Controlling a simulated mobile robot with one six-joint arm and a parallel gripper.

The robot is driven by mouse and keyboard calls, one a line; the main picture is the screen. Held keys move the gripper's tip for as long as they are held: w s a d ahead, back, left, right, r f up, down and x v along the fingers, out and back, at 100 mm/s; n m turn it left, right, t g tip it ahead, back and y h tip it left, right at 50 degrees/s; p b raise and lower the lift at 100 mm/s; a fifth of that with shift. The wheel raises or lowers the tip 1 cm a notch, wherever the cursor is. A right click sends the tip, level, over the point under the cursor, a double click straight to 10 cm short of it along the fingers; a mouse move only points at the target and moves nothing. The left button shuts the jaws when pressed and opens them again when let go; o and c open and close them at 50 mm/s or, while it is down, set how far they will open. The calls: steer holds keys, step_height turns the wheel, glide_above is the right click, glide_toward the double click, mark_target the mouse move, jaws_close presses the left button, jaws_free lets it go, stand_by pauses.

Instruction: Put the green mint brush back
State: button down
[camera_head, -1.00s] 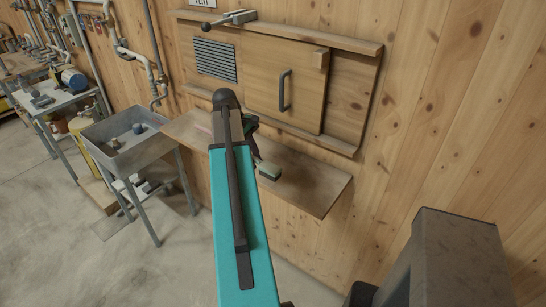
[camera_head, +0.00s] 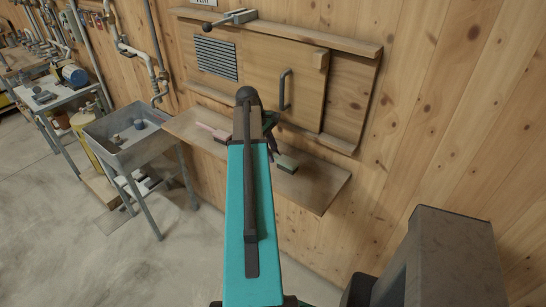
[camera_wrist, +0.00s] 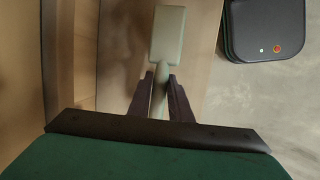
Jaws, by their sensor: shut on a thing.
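The mint green brush (camera_head: 286,164) is in my gripper (camera_head: 274,150), over the right half of the wooden wall shelf (camera_head: 325,188). In the wrist view the pale green brush head (camera_wrist: 168,36) points away from me. Its handle runs back between the two dark fingers of my gripper (camera_wrist: 161,90), which are shut on it. I cannot tell whether the brush touches the shelf or is a little above it. My arm hides part of the shelf's middle.
A pink brush (camera_head: 221,136) lies on the left part of the shelf. A sliding wooden door with a dark handle (camera_head: 286,89) is on the wall above. A grey metal sink (camera_head: 127,140) stands at the left. The shelf's right end is bare.

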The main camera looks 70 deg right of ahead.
steer(key=shift+f+p, duration=0.8)
steer(key=shift+f, duration=0.75)
steer(key=c, duration=1.6)
jaws_free()
steer(key=shift+r, duration=0.1)
steer(key=shift+b+v, duration=2.3)
steer(key=shift+v, duration=3.65)
steer(key=shift+s, duration=0.1)
